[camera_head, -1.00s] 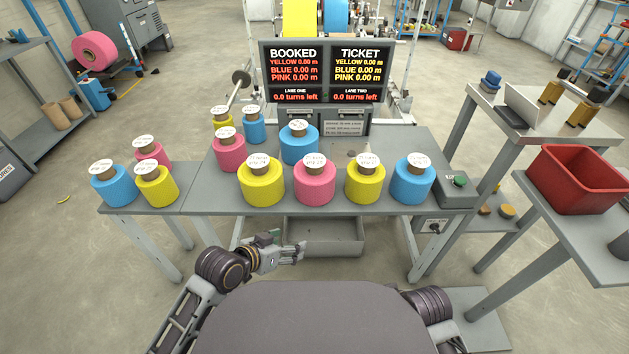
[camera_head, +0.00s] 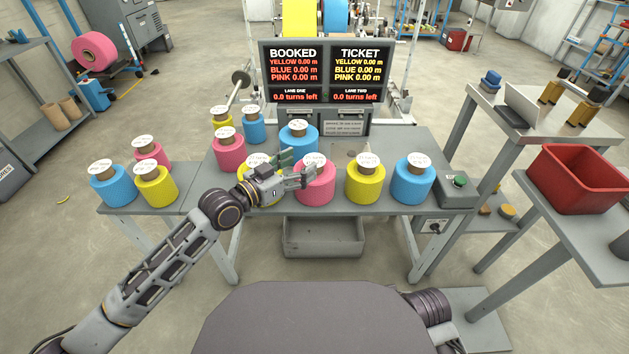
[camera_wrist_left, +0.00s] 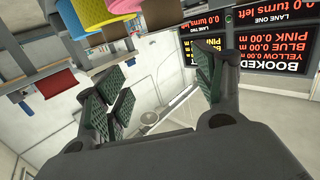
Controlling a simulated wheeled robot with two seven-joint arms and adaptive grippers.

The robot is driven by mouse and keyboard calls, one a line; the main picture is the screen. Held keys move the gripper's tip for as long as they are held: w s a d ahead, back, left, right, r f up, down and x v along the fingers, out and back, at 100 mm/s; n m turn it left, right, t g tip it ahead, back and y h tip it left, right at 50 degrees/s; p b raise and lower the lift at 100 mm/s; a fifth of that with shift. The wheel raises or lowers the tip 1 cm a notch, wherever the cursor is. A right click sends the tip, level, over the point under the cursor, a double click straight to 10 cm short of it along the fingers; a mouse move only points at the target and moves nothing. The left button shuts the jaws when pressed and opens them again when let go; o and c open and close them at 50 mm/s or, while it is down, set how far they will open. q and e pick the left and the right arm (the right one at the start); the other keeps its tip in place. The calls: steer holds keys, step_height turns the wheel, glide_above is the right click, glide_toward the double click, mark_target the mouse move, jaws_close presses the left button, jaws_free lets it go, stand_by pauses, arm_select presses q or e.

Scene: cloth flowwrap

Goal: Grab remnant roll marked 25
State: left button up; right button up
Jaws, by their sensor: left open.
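Several yellow, pink and blue rolls with white round tags on top stand upright on the grey table. The tag numbers are too small to read, so I cannot tell which roll is marked 25. My left gripper (camera_head: 298,166) is open and empty, in front of and partly over the front yellow roll (camera_head: 246,182) and the front pink roll (camera_head: 315,188). A large blue roll (camera_head: 304,140) stands just behind it. Other rolls are a front yellow one (camera_head: 364,185) and a blue one (camera_head: 412,186). The left wrist view shows the open fingers (camera_wrist_left: 160,90) with nothing between them. My right gripper is not visible.
A dark display (camera_head: 320,70) stands behind the rolls. More rolls, such as a blue one (camera_head: 113,188), stand on the left side table. A button box (camera_head: 456,186) is at the right end. A red bin (camera_head: 582,178) sits further right.

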arm_select(q)
steer(key=shift+w+a+r+t+h, duration=0.25)
steer(key=shift+w+r, duration=0.25)
steer(key=shift+r, duration=0.25)
steer(key=shift+w+a+r+t+h, duration=0.2)
steer(key=shift+w+r, duration=0.25)
steer(key=shift+r, duration=0.3)
step_height(320, 180, down, 8)
steer(key=w+d+b, duration=0.1)
steer(key=b, duration=0.3)
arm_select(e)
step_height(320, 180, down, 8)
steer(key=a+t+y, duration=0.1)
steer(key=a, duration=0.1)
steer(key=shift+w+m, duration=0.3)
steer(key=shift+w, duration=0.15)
arm_select(q)
steer(key=shift+w+d, duration=0.15)
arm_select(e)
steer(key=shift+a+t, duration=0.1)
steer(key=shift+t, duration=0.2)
